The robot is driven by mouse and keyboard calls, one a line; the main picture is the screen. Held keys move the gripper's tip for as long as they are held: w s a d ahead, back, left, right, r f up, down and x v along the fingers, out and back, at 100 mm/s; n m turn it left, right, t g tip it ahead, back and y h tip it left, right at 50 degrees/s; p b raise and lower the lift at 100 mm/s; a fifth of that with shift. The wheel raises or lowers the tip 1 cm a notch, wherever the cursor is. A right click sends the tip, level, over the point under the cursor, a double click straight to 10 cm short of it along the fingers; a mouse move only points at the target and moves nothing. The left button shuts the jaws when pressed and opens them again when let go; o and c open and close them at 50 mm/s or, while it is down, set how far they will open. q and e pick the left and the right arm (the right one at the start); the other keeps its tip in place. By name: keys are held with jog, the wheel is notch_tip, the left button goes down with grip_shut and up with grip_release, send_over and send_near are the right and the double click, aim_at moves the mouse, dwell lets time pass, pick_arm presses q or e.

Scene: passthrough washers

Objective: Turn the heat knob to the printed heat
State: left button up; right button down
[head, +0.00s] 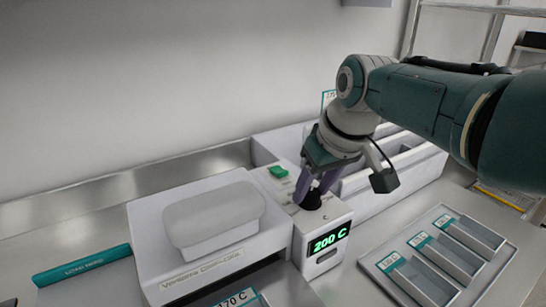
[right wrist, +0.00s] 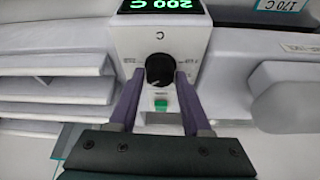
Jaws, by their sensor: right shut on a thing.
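The black heat knob (head: 313,201) sits on top of a white control box (head: 340,217). It also shows in the right wrist view (right wrist: 159,68). My right gripper (head: 317,188) reaches down to it, and its purple fingers are shut on the knob, one on each side in the right wrist view (right wrist: 160,76). The green display (head: 329,239) on the box front reads 200 C. A printed card reading 170 C (head: 236,299) is at the bottom edge of the head view. My left gripper is not in view.
A green button (head: 278,171) is on the box behind the knob. A white press with a rounded pad (head: 214,217) stands left. A white divided rack (head: 365,181) is behind right. A grey tray with labelled slots (head: 480,267) lies at right.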

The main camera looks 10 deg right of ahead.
jog(key=n, duration=0.1)
jog(key=n+y+b, duration=0.1)
jog(key=shift+d+f+n, duration=0.15)
jog(key=shift+f+n, duration=0.05)
jog(key=shift+n, duration=0.2)
jog(key=n+g+b, duration=0.1)
jog(key=n+b, duration=0.1)
jog(key=b, duration=0.1)
jog(key=shift+n+y, duration=0.3)
jog(key=shift+n, duration=0.4)
jog(key=shift+r+b, duration=0.1)
jog(key=shift+b, duration=0.2)
jog(key=shift+c, duration=1.8)
grip_release()
